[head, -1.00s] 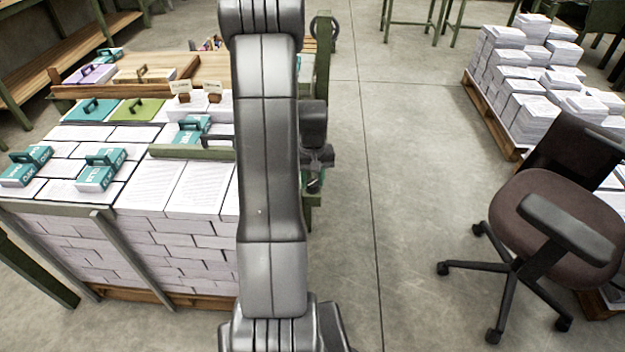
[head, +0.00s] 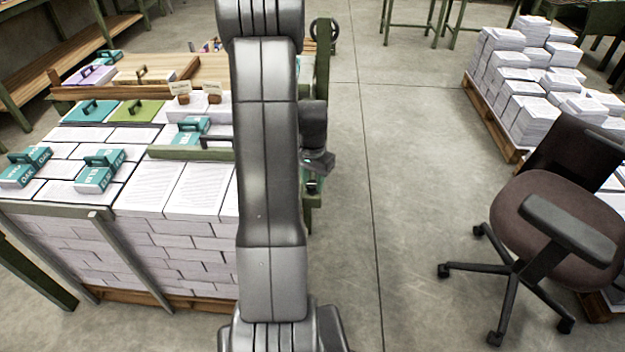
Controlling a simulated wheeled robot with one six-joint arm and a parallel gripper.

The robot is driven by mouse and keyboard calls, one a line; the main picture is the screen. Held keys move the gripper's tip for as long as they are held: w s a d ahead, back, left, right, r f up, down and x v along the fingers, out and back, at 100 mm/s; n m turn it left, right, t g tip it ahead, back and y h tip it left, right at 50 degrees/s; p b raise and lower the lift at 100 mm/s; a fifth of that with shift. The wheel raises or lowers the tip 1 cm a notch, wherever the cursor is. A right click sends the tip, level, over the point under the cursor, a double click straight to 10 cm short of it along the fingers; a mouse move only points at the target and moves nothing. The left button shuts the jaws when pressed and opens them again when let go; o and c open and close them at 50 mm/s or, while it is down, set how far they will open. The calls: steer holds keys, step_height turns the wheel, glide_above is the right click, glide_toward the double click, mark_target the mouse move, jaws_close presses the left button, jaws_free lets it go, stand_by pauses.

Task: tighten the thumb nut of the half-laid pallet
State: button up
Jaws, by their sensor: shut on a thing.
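The half-laid pallet (head: 190,275) is at the left, stacked with white page blocks behind grey-green corner straps. Its top layer carries teal blocks with dark handles (head: 97,172) and a green bar (head: 190,154) across the pages. My arm stands upright in front of its right side and hides part of it. My gripper (head: 313,186) shows small just right of the arm, pointing down by a green frame (head: 313,200). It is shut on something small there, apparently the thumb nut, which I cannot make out.
A brown office chair (head: 560,215) stands at the right. Behind it a wooden pallet (head: 490,117) holds white paper stacks. A wooden shelf (head: 75,58) runs along the upper left.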

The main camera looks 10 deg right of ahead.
mark_target(313, 183)
stand_by(0.3)
steer(key=o, duration=1)
steer(key=shift+r, duration=0.1)
step_height(313, 183, up, 14)
steer(key=p, duration=0.1)
steer(key=shift+f, duration=0.25)
step_height(313, 183, down, 14)
steer(key=shift+r+b, duration=0.1)
steer(key=shift+b, duration=0.4)
steer(key=shift+r, duration=0.15)
